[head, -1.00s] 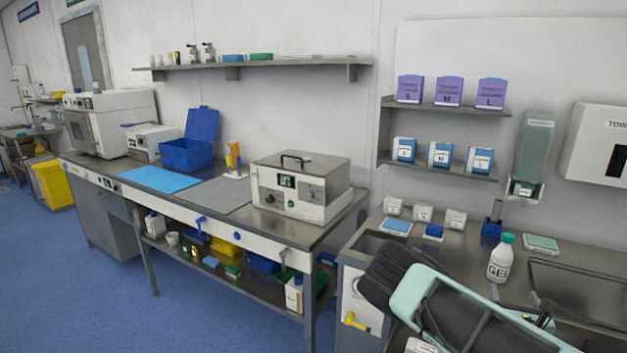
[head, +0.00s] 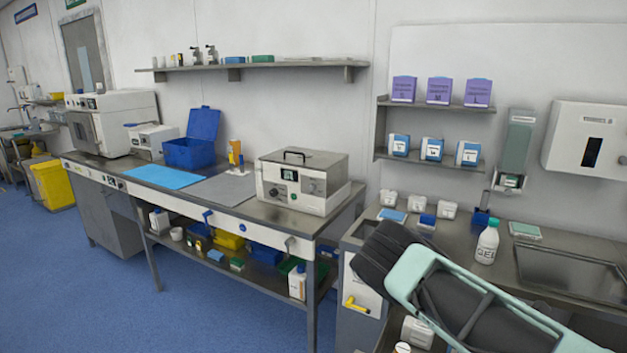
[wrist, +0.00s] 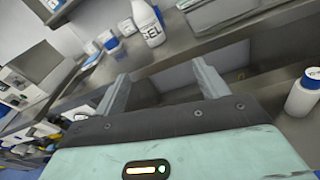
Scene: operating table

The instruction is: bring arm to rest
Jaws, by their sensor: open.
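My gripper (wrist: 160,88) shows in the wrist view with its two fingers apart and nothing between them. Beyond the fingers are the steel counter and a recessed bay below its edge. In the head view my arm crosses the lower right, in front of the counter (head: 375,238); the fingertips cannot be made out there. A white gel bottle (head: 487,243) with a green cap stands upright on the counter, and it also shows in the wrist view (wrist: 149,25), apart from the fingers.
A steel sink (head: 572,275) lies at the right. A white-and-grey device (head: 303,182) stands on the long bench. A blue open box (head: 190,152) sits farther left. A white bottle with a blue cap (wrist: 303,95) stands near my gripper's right side.

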